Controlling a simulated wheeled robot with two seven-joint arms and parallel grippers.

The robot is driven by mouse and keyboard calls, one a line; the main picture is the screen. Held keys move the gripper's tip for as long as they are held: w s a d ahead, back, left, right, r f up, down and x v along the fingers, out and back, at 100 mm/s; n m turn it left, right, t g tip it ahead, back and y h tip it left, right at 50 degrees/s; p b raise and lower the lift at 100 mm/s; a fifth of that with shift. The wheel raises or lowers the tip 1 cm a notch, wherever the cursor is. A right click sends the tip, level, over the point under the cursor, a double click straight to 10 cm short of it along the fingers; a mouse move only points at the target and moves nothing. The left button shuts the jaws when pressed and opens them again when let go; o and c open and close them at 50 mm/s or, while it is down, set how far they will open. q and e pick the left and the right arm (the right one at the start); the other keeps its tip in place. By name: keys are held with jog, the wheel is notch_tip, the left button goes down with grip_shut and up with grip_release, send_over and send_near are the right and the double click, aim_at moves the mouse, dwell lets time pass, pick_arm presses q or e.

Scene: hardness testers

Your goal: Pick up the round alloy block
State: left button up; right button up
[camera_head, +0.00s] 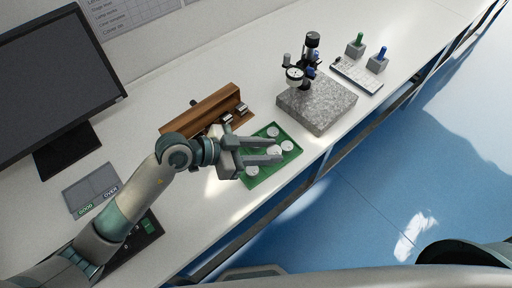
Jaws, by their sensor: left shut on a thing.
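Several round, pale metal alloy blocks are at the green tray (292,154) on the white bench. One block (272,131) is near the tray's far side, one (288,146) is by its right side, and one (252,170) is near its front left. My left gripper (277,150) reaches in over the tray from the left. Its two fingers are closed around a round alloy block (273,149), which they partly hide. I cannot tell whether this block is clear of the tray. My right gripper does not show.
A granite slab (318,104) with a dial gauge stand (296,76) is right of the tray. A wooden rack (205,108) is behind my gripper. A grey sorting mat (91,189) and a monitor (55,80) are left. The bench's front edge is close to the tray.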

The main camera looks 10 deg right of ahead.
pick_arm(q)
jog(key=shift+s+d+r, duration=0.1)
jog(key=shift+d+r, duration=0.05)
jog(key=shift+r, duration=0.05)
dwell(0.5)
jog(key=w+a+r+n+t+y, duration=0.1)
jog(key=a+r+n+t, duration=0.1)
jog(key=a, duration=1.2)
jog(key=w+a+r+n+t+y, duration=0.1)
jog(key=a+r+n+t, duration=0.1)
jog(key=a, duration=1.2)
jog(key=shift+w+a+r+n+t, duration=0.3)
jog(key=shift+n+t, duration=0.2)
jog(key=shift+t, duration=0.1)
